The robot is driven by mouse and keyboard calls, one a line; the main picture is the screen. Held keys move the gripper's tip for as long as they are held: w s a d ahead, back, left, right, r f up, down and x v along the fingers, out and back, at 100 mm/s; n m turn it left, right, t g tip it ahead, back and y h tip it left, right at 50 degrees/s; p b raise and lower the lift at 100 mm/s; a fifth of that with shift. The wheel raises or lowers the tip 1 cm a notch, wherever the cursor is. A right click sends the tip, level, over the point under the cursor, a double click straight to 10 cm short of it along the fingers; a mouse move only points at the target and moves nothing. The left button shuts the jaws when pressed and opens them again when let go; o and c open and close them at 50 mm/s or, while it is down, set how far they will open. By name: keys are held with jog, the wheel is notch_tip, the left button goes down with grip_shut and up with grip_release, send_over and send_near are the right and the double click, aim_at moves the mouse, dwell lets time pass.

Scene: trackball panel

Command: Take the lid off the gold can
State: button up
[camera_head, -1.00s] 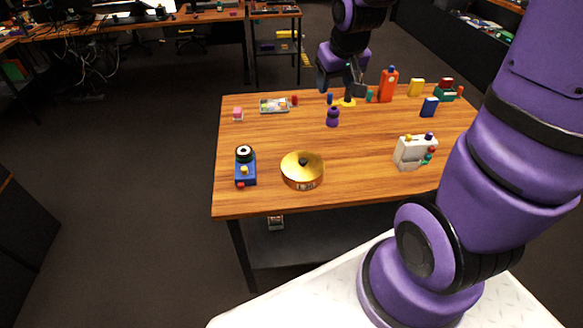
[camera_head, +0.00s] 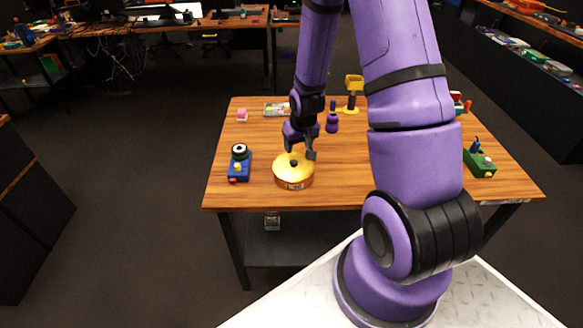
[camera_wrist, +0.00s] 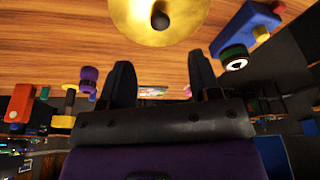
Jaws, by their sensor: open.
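The gold can (camera_head: 293,185) stands upright at the front of the wooden table, with a label on its side. Its shiny gold lid (camera_head: 281,171) is on top, with a small dark knob (camera_head: 294,163) in the middle. In the wrist view the lid (camera_wrist: 135,22) is at the top edge and partly cut off, and the knob (camera_wrist: 160,20) shows. My gripper (camera_head: 300,149) is open and empty, just above and behind the can. In the wrist view its fingers (camera_wrist: 160,68) are spread apart, with the lid beyond their tips.
A blue panel with a black-and-white round part (camera_head: 239,167) stands left of the can. A purple knobbed piece (camera_head: 332,123) and a yellow piece (camera_head: 353,84) are behind. A green box (camera_head: 480,163) is at the right. My arm hides part of the table's right side.

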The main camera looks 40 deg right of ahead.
aim_at(294, 161)
jog(key=shift+x, duration=4.7)
jog(key=shift+c, duration=0.2)
jog(key=c, duration=0.9)
